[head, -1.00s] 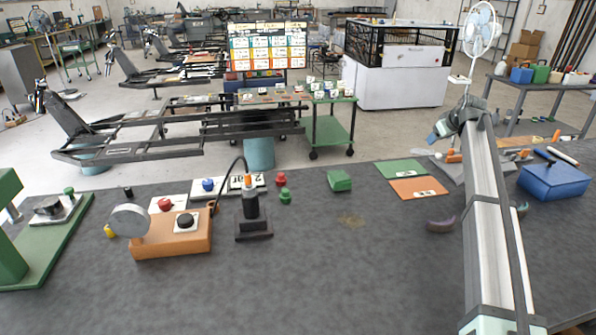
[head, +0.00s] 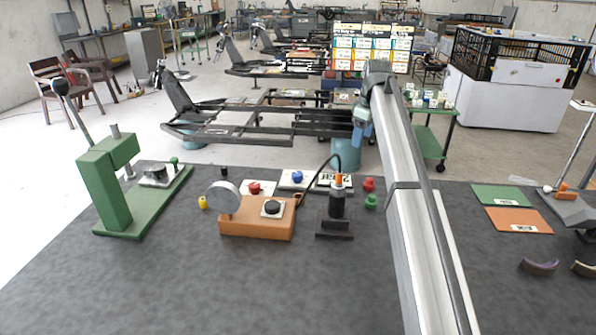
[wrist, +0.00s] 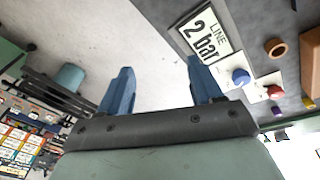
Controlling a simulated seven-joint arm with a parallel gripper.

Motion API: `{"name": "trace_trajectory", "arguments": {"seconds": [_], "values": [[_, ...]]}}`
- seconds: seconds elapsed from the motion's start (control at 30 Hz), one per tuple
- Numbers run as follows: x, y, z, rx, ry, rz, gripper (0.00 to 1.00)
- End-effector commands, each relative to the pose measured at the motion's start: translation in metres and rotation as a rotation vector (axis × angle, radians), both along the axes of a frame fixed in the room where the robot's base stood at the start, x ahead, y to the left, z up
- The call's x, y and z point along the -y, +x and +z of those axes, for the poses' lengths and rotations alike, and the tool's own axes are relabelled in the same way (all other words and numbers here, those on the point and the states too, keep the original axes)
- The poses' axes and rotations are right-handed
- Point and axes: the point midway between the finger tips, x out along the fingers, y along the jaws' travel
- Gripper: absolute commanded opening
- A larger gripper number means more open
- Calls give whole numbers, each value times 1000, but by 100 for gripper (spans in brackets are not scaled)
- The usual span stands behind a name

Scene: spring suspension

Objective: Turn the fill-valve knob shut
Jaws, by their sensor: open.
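An orange block (head: 257,222) stands on the dark bench with a black round knob (head: 272,207) on a pale square plate and an upright round gauge (head: 224,197) at its left. Behind it are a red knob (head: 254,188) and a blue knob (head: 297,176) on white plates. No label shows which knob is the fill valve. In the wrist view the blue knob (wrist: 240,76) and red knob (wrist: 275,92) lie right of my gripper (wrist: 157,80). My gripper (head: 358,138) is open and empty, up beyond the bench's far edge, touching no knob.
A black stand (head: 336,210) with a hose stands right of the block, near red (head: 369,184) and green (head: 371,201) pieces. A green press (head: 112,190) is at the left. A "LINE 2 bar" sign (wrist: 207,38) lies by the blue knob. The front bench is clear.

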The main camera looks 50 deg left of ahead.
Motion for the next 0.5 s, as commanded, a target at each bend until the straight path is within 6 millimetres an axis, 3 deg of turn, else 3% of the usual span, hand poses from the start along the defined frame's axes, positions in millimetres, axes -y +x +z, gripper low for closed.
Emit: {"name": "trace_trajectory", "arguments": {"seconds": [0.03, 0.1, 0.3, 0.5], "values": [[-20, -26, 4, -7, -23, 46, 65], [-40, -59, 9, -18, -59, 102, 65], [-79, -138, 21, -39, -141, 231, 65], [-94, -176, 26, -47, -182, 292, 65]]}}
